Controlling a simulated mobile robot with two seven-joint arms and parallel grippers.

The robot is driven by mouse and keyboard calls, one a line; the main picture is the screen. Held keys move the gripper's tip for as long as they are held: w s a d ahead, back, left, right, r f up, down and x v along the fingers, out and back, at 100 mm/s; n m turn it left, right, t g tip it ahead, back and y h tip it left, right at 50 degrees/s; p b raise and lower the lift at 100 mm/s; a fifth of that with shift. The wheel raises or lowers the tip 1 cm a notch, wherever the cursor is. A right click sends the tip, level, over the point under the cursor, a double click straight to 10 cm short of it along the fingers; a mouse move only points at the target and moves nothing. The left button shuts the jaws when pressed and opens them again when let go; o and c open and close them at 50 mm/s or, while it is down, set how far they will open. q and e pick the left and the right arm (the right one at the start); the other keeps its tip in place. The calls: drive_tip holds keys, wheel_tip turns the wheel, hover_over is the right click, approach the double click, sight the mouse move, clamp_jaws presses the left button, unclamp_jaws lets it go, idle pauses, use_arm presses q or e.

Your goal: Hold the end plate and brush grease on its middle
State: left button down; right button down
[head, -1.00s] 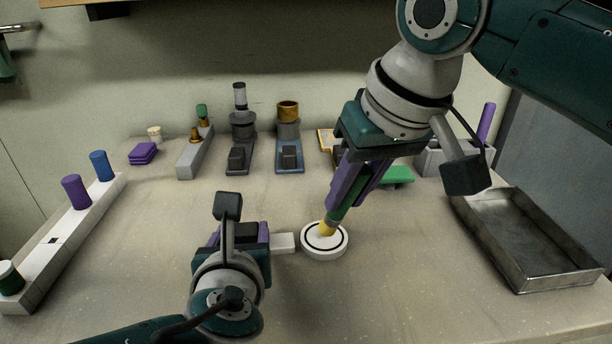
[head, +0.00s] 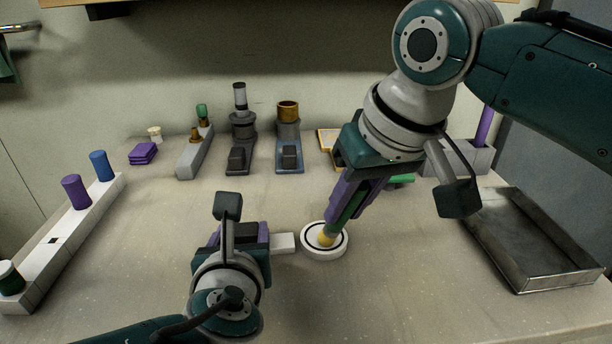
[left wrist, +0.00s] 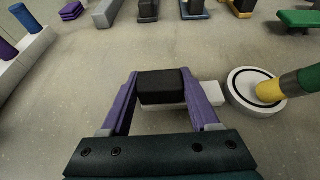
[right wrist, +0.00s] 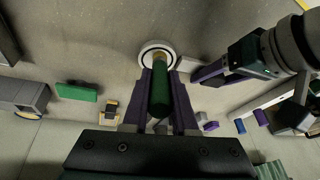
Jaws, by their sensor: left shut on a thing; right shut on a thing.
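The end plate (head: 338,252) is a white disc with a dark ring and a white side handle (head: 284,243), lying flat on the table. My left gripper (head: 262,240) is shut on the black grip block (left wrist: 161,86) of that handle; the plate also shows in the left wrist view (left wrist: 240,92). My right gripper (head: 350,205) is shut on the green handle of a brush (right wrist: 160,92), tilted above the plate. The brush's yellow tip (head: 326,236) is at the plate's face inside the dark ring. Whether grease is there cannot be seen.
A metal tray (head: 548,282) stands at the right. A white rack (head: 62,240) with purple, blue and green cylinders is at the left. Several fixtures (head: 290,150) line the back. The table's front middle is clear.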

drive_tip(key=shift+w+f, duration=0.1)
idle(0.7)
drive_tip(key=shift+w, duration=1.2)
drive_tip(key=shift+s, duration=0.15)
drive_tip(key=shift+s, duration=1.2)
drive_tip(key=shift+w, duration=1.35)
drive_tip(key=shift+s, duration=1.35)
drive_tip(key=shift+w, duration=0.1)
